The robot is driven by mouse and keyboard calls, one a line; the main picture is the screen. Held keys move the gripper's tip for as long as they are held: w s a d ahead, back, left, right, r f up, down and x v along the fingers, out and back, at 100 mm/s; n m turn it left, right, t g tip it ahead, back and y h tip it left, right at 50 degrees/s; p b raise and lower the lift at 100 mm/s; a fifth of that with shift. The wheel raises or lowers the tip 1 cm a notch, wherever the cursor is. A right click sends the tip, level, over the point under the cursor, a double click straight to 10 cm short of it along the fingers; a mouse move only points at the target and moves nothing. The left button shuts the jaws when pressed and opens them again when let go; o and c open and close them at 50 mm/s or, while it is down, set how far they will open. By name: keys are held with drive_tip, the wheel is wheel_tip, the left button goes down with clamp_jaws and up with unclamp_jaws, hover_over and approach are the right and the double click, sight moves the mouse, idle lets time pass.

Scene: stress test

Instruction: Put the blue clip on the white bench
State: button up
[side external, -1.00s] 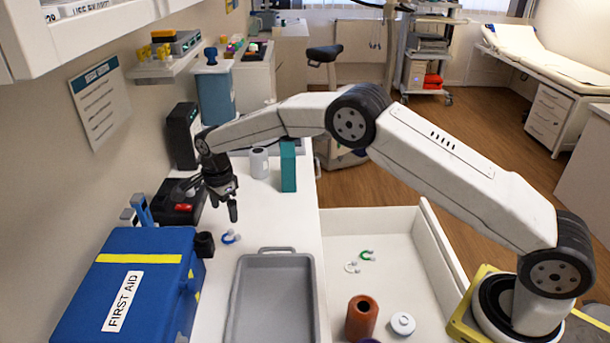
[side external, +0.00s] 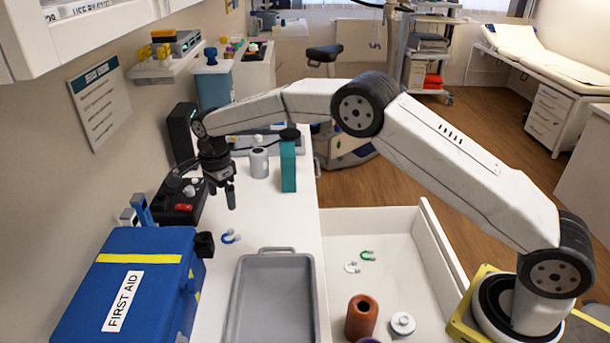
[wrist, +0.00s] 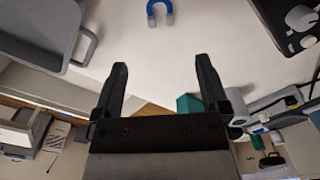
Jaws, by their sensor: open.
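The blue clip (side external: 231,237) is a small blue U-shaped piece with pale ends. It lies on the white bench (side external: 278,222), between the blue first aid box and the grey tray. In the wrist view the blue clip (wrist: 158,12) shows at the top edge, ahead of the fingertips and partly cut off. My gripper (side external: 227,200) points down above the bench, behind the clip in the side view. Its two fingers are spread with nothing between them, as the wrist view of my gripper (wrist: 161,62) shows.
A grey tray (side external: 238,300) lies to the right of the clip, and the first aid box (side external: 150,255) stands to the left. A black device (side external: 182,205) and a teal block (side external: 289,168) flank my gripper. A lower white tray holds a green clip (side external: 367,256) and a white clip (side external: 352,267).

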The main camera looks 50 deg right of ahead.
drive_tip(key=shift+d, duration=0.1)
drive_tip(key=s+d+n+t, duration=0.1)
drive_tip(key=s+d+n, duration=0.3)
drive_tip(key=s, duration=0.6)
drive_tip(key=s+d+r+n, duration=0.1)
drive_tip(key=s+d+n, duration=0.2)
drive_tip(key=s+n, duration=0.5)
drive_tip(key=s+d+r+n+t, duration=0.1)
drive_tip(key=s+d+n, duration=0.3)
drive_tip(key=s, duration=1)
drive_tip(key=shift+d+n+t, duration=0.3)
drive_tip(key=shift+n, duration=0.7)
drive_tip(key=shift+r, duration=0.1)
